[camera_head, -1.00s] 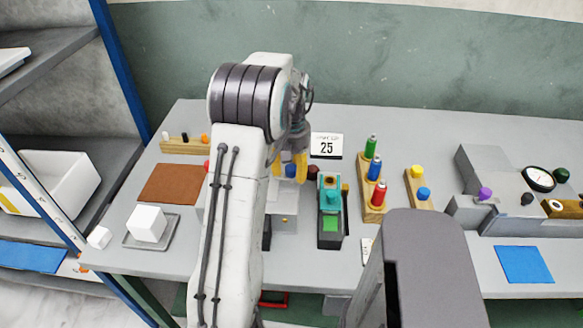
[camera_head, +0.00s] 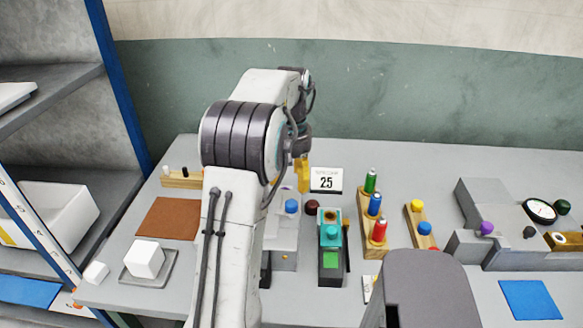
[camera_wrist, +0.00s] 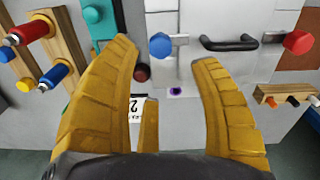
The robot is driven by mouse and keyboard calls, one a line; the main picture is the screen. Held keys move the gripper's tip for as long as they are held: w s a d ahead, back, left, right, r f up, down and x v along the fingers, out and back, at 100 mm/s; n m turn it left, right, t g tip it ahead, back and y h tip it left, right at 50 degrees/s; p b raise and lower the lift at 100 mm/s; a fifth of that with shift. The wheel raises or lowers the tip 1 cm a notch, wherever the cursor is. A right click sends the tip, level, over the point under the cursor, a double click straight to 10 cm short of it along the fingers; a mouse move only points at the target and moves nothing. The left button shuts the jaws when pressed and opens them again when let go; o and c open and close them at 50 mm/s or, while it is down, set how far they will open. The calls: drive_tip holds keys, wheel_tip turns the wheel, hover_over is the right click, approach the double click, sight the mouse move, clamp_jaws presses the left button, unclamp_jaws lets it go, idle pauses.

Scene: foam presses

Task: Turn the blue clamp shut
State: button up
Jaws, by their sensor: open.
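The blue clamp knob (camera_head: 291,206) stands on a pale grey press in the head view, just right of my arm. In the wrist view the blue knob (camera_wrist: 160,46) lies beyond my fingertips, between them and nearer the left one; neither finger touches it. My gripper (camera_wrist: 164,50) is open and empty. In the head view my yellow gripper (camera_head: 303,175) is partly hidden by my arm and shows behind the blue knob. In the wrist view a dark handle (camera_wrist: 229,43) and a red knob (camera_wrist: 298,41) sit to the right of the blue knob.
A dark red knob (camera_head: 311,207) stands close to the right of the blue one. A teal press (camera_head: 331,255) and a wooden rack of coloured cylinders (camera_head: 374,222) are farther right. A sign (camera_head: 326,180) reading 25 stands behind. A brown mat (camera_head: 168,217) lies left.

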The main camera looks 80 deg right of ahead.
drive_tip(key=shift+r, duration=1.65)
drive_tip(key=w+a+r+n+t+h, duration=0.1)
drive_tip(key=w+a+r+n, duration=0.15)
drive_tip(key=w+a, duration=0.8)
drive_tip(key=w+a+r+n, duration=0.1)
drive_tip(key=w+a+n, duration=0.3)
drive_tip(key=w+a, duration=0.65)
drive_tip(key=w+a+f+n+t, duration=0.1)
drive_tip(key=w+a+n, duration=0.1)
drive_tip(key=a, duration=0.5)
drive_tip(key=w+a+n+t, duration=0.1)
drive_tip(key=w+a+n, duration=0.15)
drive_tip(key=a, duration=0.35)
drive_tip(key=s+a+f+n, duration=0.2)
drive_tip(key=a, duration=0.3)
drive_tip(key=s+a+f+n+t+y, duration=0.1)
drive_tip(key=s+a+f, duration=0.1)
drive_tip(key=a, duration=0.4)
drive_tip(key=shift+s+n, duration=0.35)
drive_tip(key=shift+n, duration=0.05)
